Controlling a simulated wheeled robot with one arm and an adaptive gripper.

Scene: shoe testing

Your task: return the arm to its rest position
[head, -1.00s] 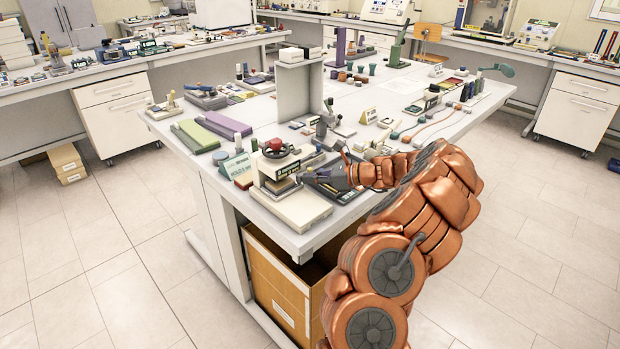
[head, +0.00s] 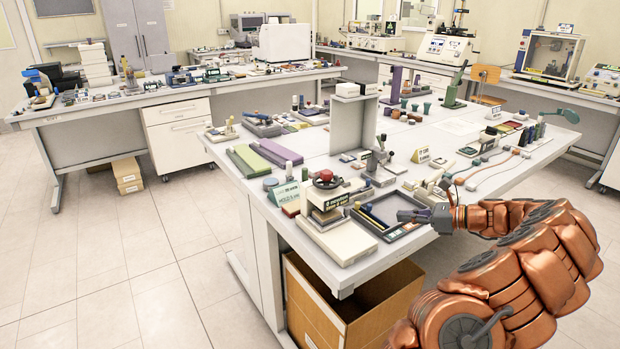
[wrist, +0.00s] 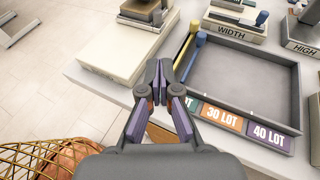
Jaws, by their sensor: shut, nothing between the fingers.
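My gripper (head: 410,214) is at the end of my copper-coloured arm, over the front right part of the white table (head: 352,277). In the wrist view my gripper (wrist: 158,88) has its purple-padded fingers together with nothing between them. It is above the table's front edge, left of a grey tray (wrist: 243,83). The tray also shows in the head view (head: 385,222), just beyond my gripper. My arm reaches in from the lower right.
A test device with a red knob (head: 326,178) stands left of the tray. A grey upright stand (head: 348,125) rises behind. A second bench (head: 95,112) is at the left, with open floor between.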

